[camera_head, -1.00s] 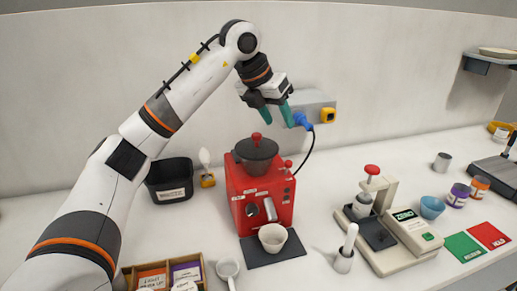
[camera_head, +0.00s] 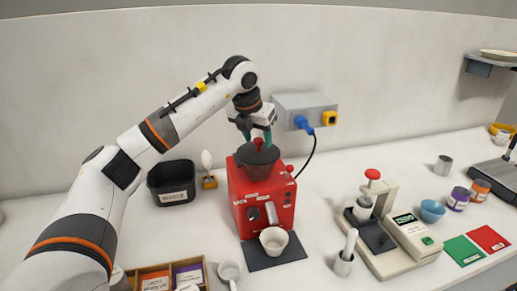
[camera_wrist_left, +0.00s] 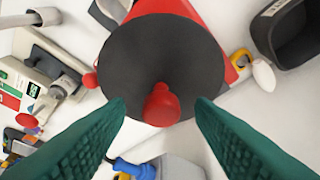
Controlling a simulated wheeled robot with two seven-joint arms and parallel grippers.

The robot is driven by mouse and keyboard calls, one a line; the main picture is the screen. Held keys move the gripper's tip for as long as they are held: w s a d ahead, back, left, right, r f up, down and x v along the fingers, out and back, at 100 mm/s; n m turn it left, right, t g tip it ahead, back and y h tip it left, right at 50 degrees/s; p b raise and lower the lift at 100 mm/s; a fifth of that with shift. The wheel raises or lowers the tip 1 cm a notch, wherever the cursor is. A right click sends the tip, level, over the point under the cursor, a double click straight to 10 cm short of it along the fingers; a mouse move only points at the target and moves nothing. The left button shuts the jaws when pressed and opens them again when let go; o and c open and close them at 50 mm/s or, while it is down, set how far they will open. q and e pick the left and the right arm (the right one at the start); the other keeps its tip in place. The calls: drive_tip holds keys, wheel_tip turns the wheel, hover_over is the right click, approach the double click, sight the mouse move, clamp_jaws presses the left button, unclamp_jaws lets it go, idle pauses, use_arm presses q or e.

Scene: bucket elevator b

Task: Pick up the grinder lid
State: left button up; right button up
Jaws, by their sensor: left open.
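The red grinder (camera_head: 262,198) stands on the counter near the middle of the head view. Its dark grinder lid (camera_head: 258,161) sits on top, with a red knob (camera_head: 258,143) in its centre. My left gripper (camera_head: 257,136) is directly above the lid, open, with its green fingers on either side of the knob. In the left wrist view the lid (camera_wrist_left: 130,60) fills the upper middle and the red knob (camera_wrist_left: 161,104) shows between the two spread fingers, apart from both. My right gripper is not in view.
A white cup (camera_head: 274,239) stands on a dark mat in front of the grinder. A black bin (camera_head: 171,184) is to its left. A grey wall box (camera_head: 304,110) with a blue plug and cable is behind right. A press machine (camera_head: 385,222) stands at right.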

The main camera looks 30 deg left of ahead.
use_arm(q)
drive_tip(key=shift+x, duration=1)
drive_tip(key=shift+c, duration=0.3)
drive_tip(key=shift+r, duration=0.1)
clamp_jaws()
